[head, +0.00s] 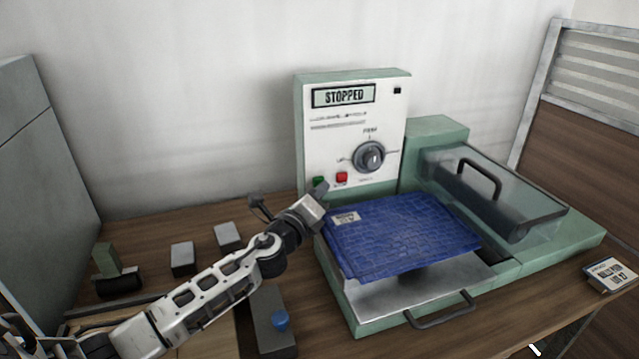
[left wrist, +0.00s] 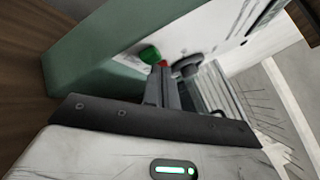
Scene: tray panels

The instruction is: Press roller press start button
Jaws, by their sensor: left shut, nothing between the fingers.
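The roller press has a white control panel (head: 330,128) whose display (head: 343,96) reads "STOPPED". A green button (head: 319,181) and a red button (head: 342,177) sit low on the panel, below and left of a dark knob (head: 370,156). My left gripper (head: 321,190) is shut and empty, just in front of the green button and partly covering it. In the left wrist view the shut fingertips (left wrist: 162,68) overlap the red button (left wrist: 163,64), with the green button (left wrist: 149,54) just left of them. I cannot tell whether they touch the panel.
A blue textured sheet (head: 400,235) lies on the press's metal tray (head: 415,290), right of my left gripper. A clear cover with a black handle (head: 480,180) is behind. Small grey blocks (head: 228,237) and a box with a blue knob (head: 280,319) stand on the wooden table.

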